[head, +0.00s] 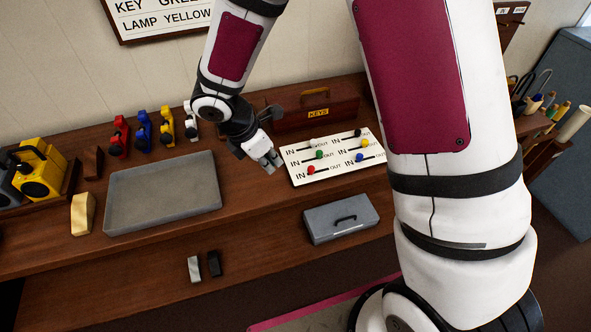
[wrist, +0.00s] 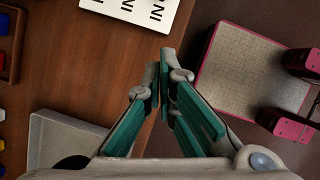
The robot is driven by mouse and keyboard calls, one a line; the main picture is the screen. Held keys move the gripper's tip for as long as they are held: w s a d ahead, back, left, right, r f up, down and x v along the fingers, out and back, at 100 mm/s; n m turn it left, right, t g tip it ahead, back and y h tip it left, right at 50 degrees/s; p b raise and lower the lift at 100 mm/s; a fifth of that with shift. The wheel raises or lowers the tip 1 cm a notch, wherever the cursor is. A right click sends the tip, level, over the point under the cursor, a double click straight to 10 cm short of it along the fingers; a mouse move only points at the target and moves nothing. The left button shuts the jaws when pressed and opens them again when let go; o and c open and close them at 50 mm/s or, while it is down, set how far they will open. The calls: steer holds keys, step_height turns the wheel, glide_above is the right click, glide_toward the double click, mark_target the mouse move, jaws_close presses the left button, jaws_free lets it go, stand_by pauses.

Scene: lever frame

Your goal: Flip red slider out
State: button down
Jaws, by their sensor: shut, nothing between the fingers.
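The red slider (head: 310,170) is in the front-left row of the white slider board (head: 295,182). Its knob stands close to the IN label, at the left end of its track, with OUT to the right. My gripper (head: 272,161) is shut and empty, just left of the board and apart from the red slider. In the wrist view the two fingertips (wrist: 162,68) are together. The board's edge with several IN labels (wrist: 140,10) shows at the top there; the red slider is out of that view.
Green (head: 319,154), blue (head: 359,156), yellow (head: 365,143), black and white knobs share the board. A grey tray (head: 163,191) lies left.

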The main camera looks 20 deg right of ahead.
mark_target(317, 173)
stand_by(0.3)
steer(key=p+x, duration=0.1)
steer(key=x, duration=0.9)
steer(key=shift+s+f, duration=0.1)
steer(key=shift+w+d+p, duration=0.15)
steer(key=shift+w+d, duration=0.05)
steer(key=shift+d, duration=0.4)
steer(key=shift+w+d+p, duration=0.15)
steer(key=shift+w+d, duration=0.05)
steer(key=shift+d, duration=0.4)
steer(key=shift+w+d, duration=0.3)
steer(key=shift+d, duration=0.35)
steer(key=d, duration=0.5)
